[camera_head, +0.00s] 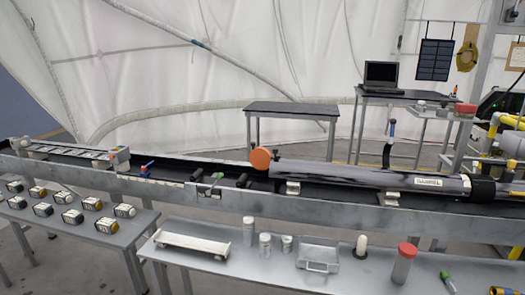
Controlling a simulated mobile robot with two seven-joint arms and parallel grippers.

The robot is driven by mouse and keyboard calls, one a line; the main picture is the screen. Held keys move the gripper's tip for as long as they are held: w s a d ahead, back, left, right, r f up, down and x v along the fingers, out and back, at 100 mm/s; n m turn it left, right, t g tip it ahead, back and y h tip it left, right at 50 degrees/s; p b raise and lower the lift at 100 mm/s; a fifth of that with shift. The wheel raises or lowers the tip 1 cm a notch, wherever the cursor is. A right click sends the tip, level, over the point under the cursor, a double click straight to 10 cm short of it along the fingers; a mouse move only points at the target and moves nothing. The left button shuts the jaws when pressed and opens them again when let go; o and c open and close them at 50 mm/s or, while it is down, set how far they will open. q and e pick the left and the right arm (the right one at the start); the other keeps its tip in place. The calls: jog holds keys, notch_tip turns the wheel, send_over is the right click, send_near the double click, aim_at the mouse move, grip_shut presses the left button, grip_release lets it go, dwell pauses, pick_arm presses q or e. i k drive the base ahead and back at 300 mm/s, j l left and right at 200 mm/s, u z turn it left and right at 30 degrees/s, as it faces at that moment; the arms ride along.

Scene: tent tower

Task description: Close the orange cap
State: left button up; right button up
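The orange cap (260,159) is a round disc at the left end of a long grey tube (345,175). Its flat face is turned largely toward me, at an angle to the tube's end, so it looks swung open. The hinge and the tube's mouth are too small to make out. The tube lies along a long dark channel with grey metal rails, and a white label marks its right part. Neither of my grippers is in view.
A metal rail (300,205) runs in front of the tube. A front bench (215,275) holds a white tray (194,244), several jars, a clear box (318,254) and a red-capped container (403,264). A left table (60,228) carries several small black-and-white items. An empty table (291,108) stands behind.

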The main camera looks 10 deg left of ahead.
aim_at(260, 159)
jog(key=i+l, duration=0.25)
jog(key=i, duration=0.25)
jog(key=i+l+u, duration=0.15)
jog(key=u, duration=0.3)
jog(key=i+l+u, duration=0.2)
jog(key=u, duration=0.2)
